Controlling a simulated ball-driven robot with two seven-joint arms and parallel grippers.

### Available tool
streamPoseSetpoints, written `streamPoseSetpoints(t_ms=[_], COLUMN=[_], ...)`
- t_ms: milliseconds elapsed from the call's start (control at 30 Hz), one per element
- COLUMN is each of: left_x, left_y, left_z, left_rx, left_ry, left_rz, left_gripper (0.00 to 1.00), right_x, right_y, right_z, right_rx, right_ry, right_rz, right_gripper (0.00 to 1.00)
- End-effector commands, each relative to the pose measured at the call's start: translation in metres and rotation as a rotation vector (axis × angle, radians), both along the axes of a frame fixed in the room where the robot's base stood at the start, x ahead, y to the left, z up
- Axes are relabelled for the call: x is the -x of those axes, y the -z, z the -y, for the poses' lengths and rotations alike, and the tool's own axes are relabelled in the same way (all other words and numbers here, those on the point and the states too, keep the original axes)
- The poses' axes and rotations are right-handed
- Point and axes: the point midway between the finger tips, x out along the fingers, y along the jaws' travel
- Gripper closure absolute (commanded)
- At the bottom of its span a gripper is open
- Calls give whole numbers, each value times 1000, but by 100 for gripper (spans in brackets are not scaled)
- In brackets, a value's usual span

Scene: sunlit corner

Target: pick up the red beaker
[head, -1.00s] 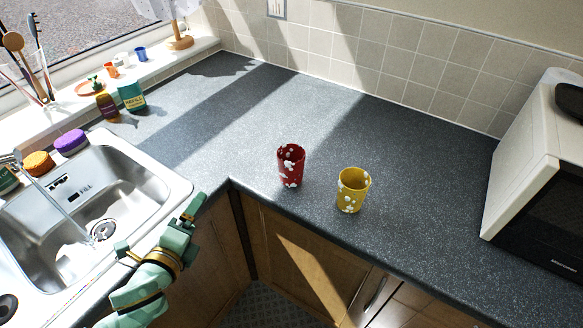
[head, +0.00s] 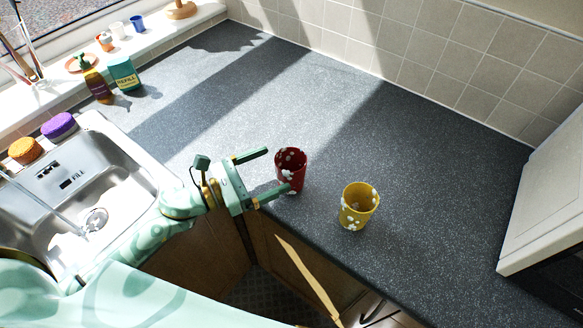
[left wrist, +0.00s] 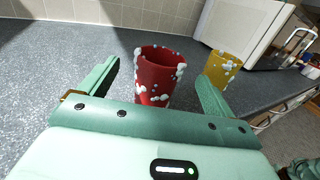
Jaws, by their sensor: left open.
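The red beaker (head: 291,172) with white spots stands upright on the dark counter near its inner corner. My left gripper (head: 270,174) is open, with its fingers pointing at the beaker from the left. In the head view the near fingertip overlaps the beaker's lower edge. In the left wrist view the red beaker (left wrist: 160,76) stands between and beyond the two spread fingers, its lower part hidden by the gripper body. I cannot tell whether a finger touches it. My right gripper is not in view.
A yellow spotted beaker (head: 358,206) stands to the right of the red one, close to the counter's front edge. The sink (head: 75,190) is at left. A white microwave (head: 548,200) is at right. The counter (head: 400,140) behind the beakers is clear.

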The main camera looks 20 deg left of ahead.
Motion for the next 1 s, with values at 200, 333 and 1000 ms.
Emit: streamPoseSetpoints(t_ms=[200, 333, 1000], left_x=[-19, -29, -56], left_y=[0, 0, 3], left_z=[19, 28, 56], left_rx=[1, 3, 2], left_ry=[-1, -1, -1], left_rz=[-1, 0, -2], left_gripper=[10, 10, 54], right_x=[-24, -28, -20], right_y=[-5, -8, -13], right_z=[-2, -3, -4], right_rx=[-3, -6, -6], right_ry=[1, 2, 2], right_rz=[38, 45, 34], right_gripper=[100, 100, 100])
